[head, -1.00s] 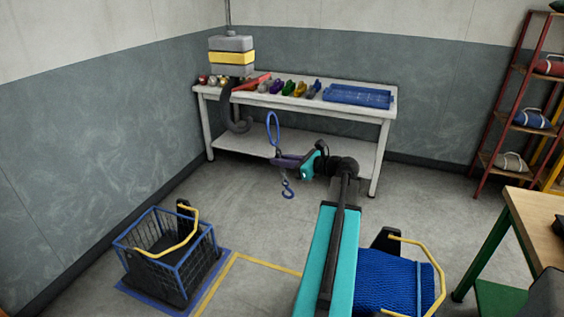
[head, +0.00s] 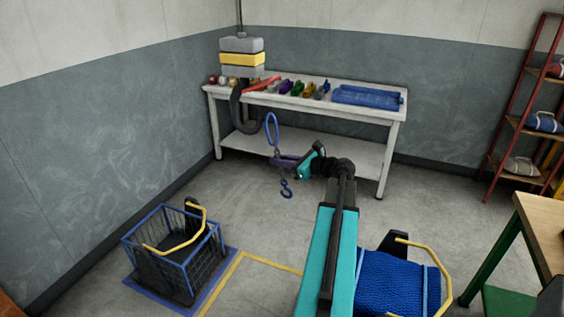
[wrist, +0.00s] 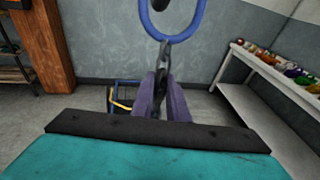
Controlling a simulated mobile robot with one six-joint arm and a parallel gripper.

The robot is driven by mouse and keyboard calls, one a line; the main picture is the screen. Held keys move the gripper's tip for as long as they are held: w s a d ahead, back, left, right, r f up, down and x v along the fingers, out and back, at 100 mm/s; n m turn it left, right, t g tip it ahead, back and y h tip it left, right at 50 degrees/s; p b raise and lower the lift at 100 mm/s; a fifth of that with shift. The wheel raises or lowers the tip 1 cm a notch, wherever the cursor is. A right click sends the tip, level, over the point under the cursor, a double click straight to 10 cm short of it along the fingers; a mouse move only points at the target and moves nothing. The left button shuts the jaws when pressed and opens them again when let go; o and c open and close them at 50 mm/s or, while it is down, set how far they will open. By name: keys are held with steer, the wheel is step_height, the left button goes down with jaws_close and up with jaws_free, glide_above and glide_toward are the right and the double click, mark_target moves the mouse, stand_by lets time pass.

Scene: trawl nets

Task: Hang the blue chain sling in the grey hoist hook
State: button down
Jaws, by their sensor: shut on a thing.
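The blue chain sling has a large blue ring (head: 271,129) at its top and a small blue hook (head: 286,188) hanging at its bottom. My gripper (head: 284,161) is shut on the sling between ring and hook, holding it in the air. In the wrist view the ring (wrist: 172,38) stands above the purple fingers (wrist: 162,100). The grey hoist hook (head: 240,112) hangs below a grey and yellow hoist block (head: 241,58) at the front left end of the bench. In the head view the ring is to the right of the hook and apart from it.
A white bench (head: 390,113) by the back wall carries several coloured shackles and a blue tray (head: 368,97). A blue-rimmed wire basket (head: 160,238) stands on the floor at left. A wooden-topped table (head: 545,225) is at right.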

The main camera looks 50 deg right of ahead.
steer(key=w+a+f+b, duration=0.2)
steer(key=w+f, duration=0.3)
steer(key=w, duration=0.3)
steer(key=shift+a, duration=0.15)
stand_by(2.3)
steer(key=shift+f+b, duration=0.15)
steer(key=shift+b, duration=0.15)
stand_by(0.5)
